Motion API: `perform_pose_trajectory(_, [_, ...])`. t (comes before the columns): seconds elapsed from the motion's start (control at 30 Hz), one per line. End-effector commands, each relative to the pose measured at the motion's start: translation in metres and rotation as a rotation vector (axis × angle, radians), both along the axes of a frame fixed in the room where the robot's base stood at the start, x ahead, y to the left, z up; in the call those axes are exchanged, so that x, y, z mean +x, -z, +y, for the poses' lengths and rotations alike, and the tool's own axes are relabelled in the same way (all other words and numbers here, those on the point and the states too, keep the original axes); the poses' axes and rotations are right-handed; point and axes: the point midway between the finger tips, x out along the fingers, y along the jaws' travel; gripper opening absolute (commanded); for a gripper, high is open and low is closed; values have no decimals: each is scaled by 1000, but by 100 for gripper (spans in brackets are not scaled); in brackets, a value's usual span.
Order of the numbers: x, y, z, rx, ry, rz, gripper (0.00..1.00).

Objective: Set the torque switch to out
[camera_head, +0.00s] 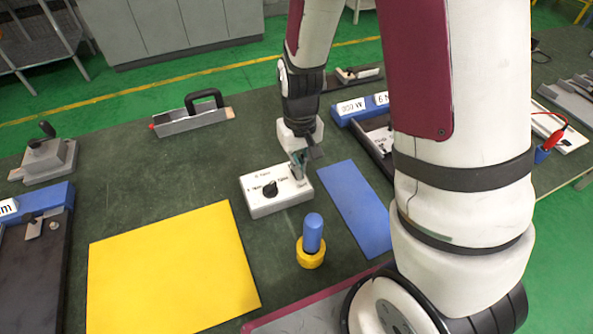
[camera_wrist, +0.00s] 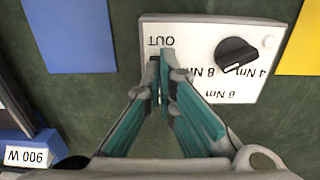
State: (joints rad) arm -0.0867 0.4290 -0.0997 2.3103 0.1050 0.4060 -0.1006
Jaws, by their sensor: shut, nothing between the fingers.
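The torque switch is a white box (camera_head: 277,192) on the dark green table, with a black rotary knob (camera_head: 269,189) on top. In the wrist view the box (camera_wrist: 185,30) carries an OUT label and several Nm labels, shown upside down. Its knob (camera_wrist: 236,53) has a short white mark towards the Nm labels. My gripper (camera_wrist: 166,52) is shut and empty, with its fingertips over the OUT end of the box, beside the knob and apart from it. In the head view my gripper (camera_head: 298,172) is at the box's right end. I cannot tell whether the tips touch the box.
A yellow sheet (camera_head: 170,270) lies left of the box and a blue sheet (camera_head: 355,208) right of it. A blue peg in a yellow ring (camera_head: 311,258) stands in front. A 900 W holder (camera_head: 352,108) is behind right. A handled tool (camera_head: 192,118) lies behind left.

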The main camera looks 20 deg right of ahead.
Motion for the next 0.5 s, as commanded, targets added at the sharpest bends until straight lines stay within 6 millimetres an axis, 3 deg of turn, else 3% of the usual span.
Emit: perform_pose_trajectory(0.5, [0, 7, 0, 0, 0, 1, 0])
